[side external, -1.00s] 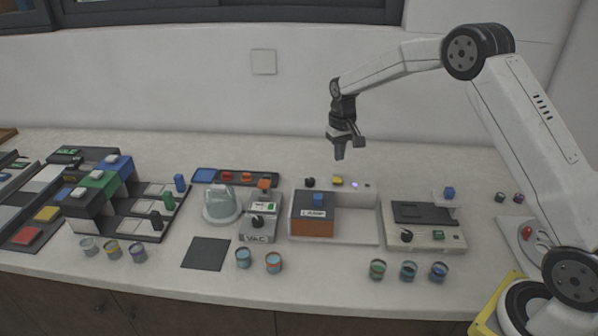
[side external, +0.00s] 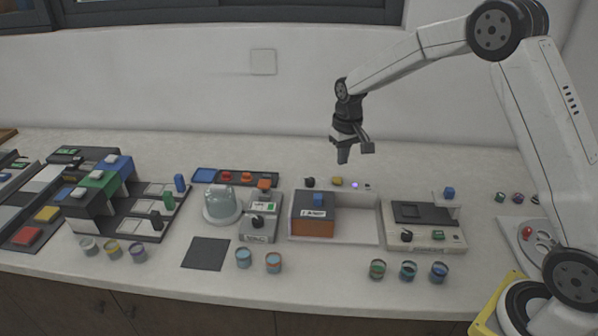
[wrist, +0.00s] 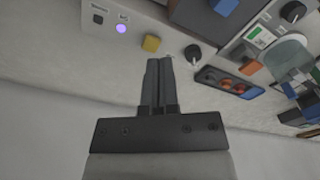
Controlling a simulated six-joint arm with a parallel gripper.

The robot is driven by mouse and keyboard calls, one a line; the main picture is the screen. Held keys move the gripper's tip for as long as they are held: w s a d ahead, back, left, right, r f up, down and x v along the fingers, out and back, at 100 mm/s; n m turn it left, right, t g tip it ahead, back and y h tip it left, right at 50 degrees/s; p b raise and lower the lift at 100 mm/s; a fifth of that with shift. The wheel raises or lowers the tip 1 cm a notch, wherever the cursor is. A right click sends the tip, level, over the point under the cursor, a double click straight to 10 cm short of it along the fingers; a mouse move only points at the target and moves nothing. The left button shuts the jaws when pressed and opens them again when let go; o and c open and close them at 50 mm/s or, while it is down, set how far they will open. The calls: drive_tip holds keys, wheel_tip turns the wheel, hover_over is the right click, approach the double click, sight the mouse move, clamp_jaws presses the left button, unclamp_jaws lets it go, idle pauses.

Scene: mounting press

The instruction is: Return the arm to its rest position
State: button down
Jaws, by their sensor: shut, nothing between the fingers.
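My gripper (side external: 343,157) hangs in the air above the back of the bench, over the rear edge of the white press tray. Its fingers point down. In the wrist view my gripper (wrist: 158,62) has its two fingers together with nothing between them. The press unit (side external: 312,226), with an orange front, a dark top and a blue knob, sits in the left part of the white tray (side external: 357,232). A yellow button (side external: 337,181), a black knob and a lit purple lamp (side external: 354,185) are along the tray's back. The yellow button also shows in the wrist view (wrist: 151,43).
A glass dome (side external: 221,205) and a grey vacuum box (side external: 260,226) stand left of the press. A white machine (side external: 424,226) is to the right. Small cups line the front. Coloured stations (side external: 92,195) fill the left. The air around my gripper is clear.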

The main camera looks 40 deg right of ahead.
drive_tip(key=s+a+n+t, duration=0.1)
drive_tip(key=s+a, duration=0.3)
drive_tip(key=s, duration=0.7)
drive_tip(key=s+a+n+t, duration=0.1)
drive_tip(key=s+a, duration=0.3)
drive_tip(key=s, duration=0.7)
drive_tip(key=shift+s+f, duration=0.25)
drive_tip(key=shift+f, duration=0.05)
